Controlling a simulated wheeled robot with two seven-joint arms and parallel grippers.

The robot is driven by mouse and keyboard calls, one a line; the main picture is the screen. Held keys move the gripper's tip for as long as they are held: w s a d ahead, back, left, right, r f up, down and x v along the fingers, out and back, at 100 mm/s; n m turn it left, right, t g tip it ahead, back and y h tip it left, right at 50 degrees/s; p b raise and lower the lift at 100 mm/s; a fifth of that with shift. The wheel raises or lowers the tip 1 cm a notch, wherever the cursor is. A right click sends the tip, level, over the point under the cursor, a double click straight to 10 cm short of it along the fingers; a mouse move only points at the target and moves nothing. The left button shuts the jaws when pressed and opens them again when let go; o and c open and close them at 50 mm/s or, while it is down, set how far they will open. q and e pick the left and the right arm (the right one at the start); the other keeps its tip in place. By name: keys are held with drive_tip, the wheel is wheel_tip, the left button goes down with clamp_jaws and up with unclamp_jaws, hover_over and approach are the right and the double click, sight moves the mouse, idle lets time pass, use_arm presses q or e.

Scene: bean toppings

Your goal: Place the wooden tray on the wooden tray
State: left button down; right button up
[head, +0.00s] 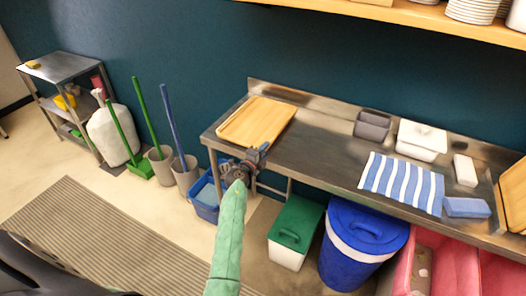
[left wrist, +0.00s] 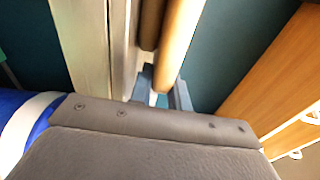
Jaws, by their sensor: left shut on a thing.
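A light wooden tray (head: 257,122) lies on the left end of the metal counter. A faint second edge shows along its side; I cannot tell whether two trays are stacked there. My left gripper (head: 257,157) is at the tray's near edge, by the counter's front left corner. In the left wrist view, the fingers (left wrist: 160,95) are shut on the edge of a wooden tray (left wrist: 180,45). A darker wooden edge (left wrist: 151,25) runs close beside it. Another wooden piece (head: 515,192) stands at the counter's right end, cut off by the frame. My right gripper is out of view.
A grey bin (head: 372,126), a white box (head: 421,138), a striped cloth (head: 402,183) and a blue sponge (head: 466,208) occupy the counter's right half. The counter (head: 317,148) is bare right of the tray. A wooden shelf (head: 420,16) hangs above. Bins stand below.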

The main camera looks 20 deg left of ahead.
use_arm(q)
drive_tip(key=c, duration=1.7)
unclamp_jaws()
drive_tip(key=shift+o, duration=0.5)
